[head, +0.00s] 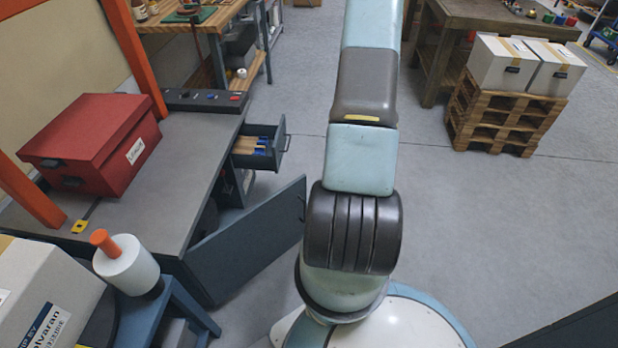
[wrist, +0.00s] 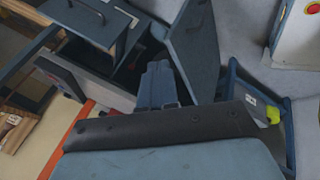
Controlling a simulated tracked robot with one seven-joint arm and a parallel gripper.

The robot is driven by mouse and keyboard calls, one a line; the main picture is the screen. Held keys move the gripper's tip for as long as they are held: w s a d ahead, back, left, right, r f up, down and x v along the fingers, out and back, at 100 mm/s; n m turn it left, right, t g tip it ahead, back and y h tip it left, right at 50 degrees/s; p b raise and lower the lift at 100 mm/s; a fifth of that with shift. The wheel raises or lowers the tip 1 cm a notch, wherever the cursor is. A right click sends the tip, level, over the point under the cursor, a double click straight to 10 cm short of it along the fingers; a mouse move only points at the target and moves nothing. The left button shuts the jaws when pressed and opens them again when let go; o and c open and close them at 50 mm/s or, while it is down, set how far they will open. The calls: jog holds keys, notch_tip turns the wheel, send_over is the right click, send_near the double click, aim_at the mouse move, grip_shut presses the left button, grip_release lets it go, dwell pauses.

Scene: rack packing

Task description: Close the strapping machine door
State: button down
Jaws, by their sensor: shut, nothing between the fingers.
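The strapping machine (head: 185,140) has a grey top and an orange arch. Its dark blue-grey door (head: 245,245) stands swung open at the front, with a dark handle near its far right edge. In the wrist view the open door (wrist: 194,48) slants beyond my gripper, with a dark gap beside it. My gripper (wrist: 160,68) is shut and empty, and appears left of the door. I cannot tell whether it touches the door. In the head view my gripper is out of sight; only my arm shows.
A red box (head: 95,145) sits on the machine. A white spool (head: 126,264) stands on a blue stand at left. Floor right of my arm is clear up to the pallet (head: 500,118).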

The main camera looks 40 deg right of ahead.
jog(key=s+a+f+n+y, duration=0.1)
jog(key=s+a+f+y, duration=0.15)
jog(key=s+f, duration=0.3)
send_near(301, 183)
notch_tip(301, 183, down, 4)
jog(key=a, duration=0.2)
jog(key=shift+w+r, duration=0.15)
jog(key=shift+w, duration=0.8)
